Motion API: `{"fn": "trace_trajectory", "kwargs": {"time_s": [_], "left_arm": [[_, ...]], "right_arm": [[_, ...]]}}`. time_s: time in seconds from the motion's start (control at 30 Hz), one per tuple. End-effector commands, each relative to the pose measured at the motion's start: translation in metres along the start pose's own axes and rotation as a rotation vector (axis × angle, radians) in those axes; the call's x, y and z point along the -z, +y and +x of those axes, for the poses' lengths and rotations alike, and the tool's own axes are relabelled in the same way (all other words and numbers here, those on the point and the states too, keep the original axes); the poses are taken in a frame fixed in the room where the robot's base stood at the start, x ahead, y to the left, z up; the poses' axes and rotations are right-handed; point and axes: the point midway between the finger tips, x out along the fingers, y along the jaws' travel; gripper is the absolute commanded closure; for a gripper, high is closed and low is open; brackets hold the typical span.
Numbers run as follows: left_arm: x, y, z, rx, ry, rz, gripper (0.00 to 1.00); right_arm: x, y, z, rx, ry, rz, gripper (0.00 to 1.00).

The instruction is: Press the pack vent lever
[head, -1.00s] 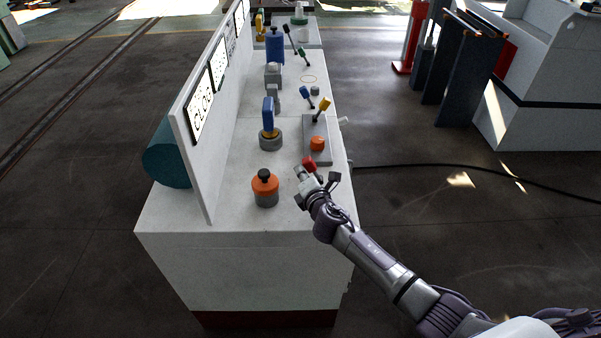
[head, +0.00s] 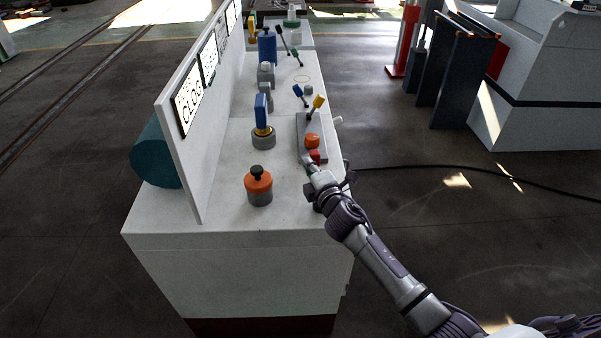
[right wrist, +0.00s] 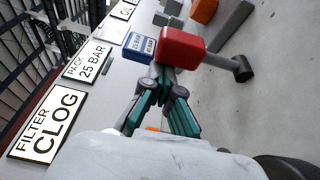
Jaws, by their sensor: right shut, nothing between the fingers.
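A red block-shaped lever head (head: 314,157) sits at the near end of a grey plate (head: 303,134) along the right side of the white bench. I cannot read a label naming it as the pack vent lever. My right gripper (head: 308,160) is shut and empty beside the red head, on its near left side. In the right wrist view the red head (right wrist: 182,46) is just beyond my closed fingertips (right wrist: 163,72). A grey rod with a dark end (right wrist: 242,68) sticks out beside it. I cannot tell if the tips touch it. My left gripper is out of view.
An orange knob (head: 312,140) and a yellow-tipped lever (head: 318,102) stand farther along the plate. An orange-and-grey cylinder (head: 258,186) and a blue-handled valve (head: 262,110) stand to the left. An upright sign panel (head: 183,160) runs behind them. A black cable (head: 430,166) lies on the floor.

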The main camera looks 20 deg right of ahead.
Motion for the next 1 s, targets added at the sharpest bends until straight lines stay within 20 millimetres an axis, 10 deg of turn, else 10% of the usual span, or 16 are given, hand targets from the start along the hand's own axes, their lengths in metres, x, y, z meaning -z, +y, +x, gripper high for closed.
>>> {"fn": "trace_trajectory", "kwargs": {"time_s": [0.53, 1.0], "left_arm": [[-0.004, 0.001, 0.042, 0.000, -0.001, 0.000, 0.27], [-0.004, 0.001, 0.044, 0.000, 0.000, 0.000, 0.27]], "right_arm": [[-0.037, -0.001, -0.013, -0.145, -0.005, 0.422, 1.00], [-0.047, -0.003, -0.016, -0.146, -0.005, 0.425, 1.00]]}}
